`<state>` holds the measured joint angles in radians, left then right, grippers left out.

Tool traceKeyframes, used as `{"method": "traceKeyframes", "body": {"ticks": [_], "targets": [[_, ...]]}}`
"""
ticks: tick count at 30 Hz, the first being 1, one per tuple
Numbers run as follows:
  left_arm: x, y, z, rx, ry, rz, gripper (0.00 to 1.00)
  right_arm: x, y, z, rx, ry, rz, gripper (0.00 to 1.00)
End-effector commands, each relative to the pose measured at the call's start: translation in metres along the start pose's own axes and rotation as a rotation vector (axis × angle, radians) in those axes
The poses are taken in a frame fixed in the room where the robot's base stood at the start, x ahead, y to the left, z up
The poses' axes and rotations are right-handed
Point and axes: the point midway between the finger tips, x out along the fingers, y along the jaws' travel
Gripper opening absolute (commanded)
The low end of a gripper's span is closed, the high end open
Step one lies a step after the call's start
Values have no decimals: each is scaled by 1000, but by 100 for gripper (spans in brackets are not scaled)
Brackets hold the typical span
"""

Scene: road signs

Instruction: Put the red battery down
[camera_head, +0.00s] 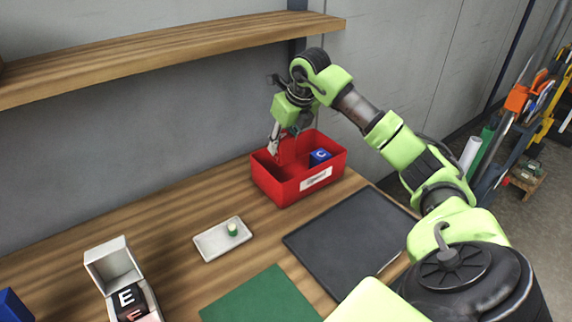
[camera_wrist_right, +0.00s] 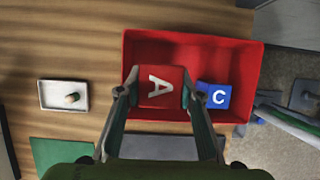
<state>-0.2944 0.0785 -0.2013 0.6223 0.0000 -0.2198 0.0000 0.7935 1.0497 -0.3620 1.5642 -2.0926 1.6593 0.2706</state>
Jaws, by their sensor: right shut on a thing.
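My right gripper (camera_head: 279,147) points down at the left end of the red bin (camera_head: 318,188). In the right wrist view its fingers (camera_wrist_right: 161,92) are shut on a red block (camera_wrist_right: 160,84) with a white letter A, one finger on each side. The block is over or inside the bin; whether it touches the floor of the bin I cannot tell. A blue block (camera_head: 320,157) with a letter C lies in the bin to the right, and also shows in the wrist view (camera_wrist_right: 214,97). I see no clear battery shape in red. My left gripper is out of view.
A small white tray (camera_head: 209,246) holds a green-topped cylinder (camera_head: 233,229). A dark mat (camera_head: 345,240) and green mat (camera_head: 262,298) lie in front. A white box (camera_head: 108,262) holds lettered blocks. A wooden shelf (camera_head: 170,52) hangs above the table.

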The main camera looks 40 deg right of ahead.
Motion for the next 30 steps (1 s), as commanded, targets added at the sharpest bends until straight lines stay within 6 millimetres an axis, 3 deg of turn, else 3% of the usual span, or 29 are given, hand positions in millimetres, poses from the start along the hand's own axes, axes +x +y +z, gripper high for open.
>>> {"method": "traceKeyframes", "body": {"ticks": [6, 12, 16, 24, 30], "targets": [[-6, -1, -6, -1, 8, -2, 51, 24, 0, -11, 0, 5, -1, 0], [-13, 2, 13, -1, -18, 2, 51, 51, 0, -21, 1, 0, 1, 0], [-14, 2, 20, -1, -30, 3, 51, 59, 0, -24, 1, -2, 0, 0], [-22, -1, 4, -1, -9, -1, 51, 89, 0, -37, 0, 0, 0, 0], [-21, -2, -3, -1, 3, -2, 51, 91, 0, -37, 0, -4, -1, 0]]}}
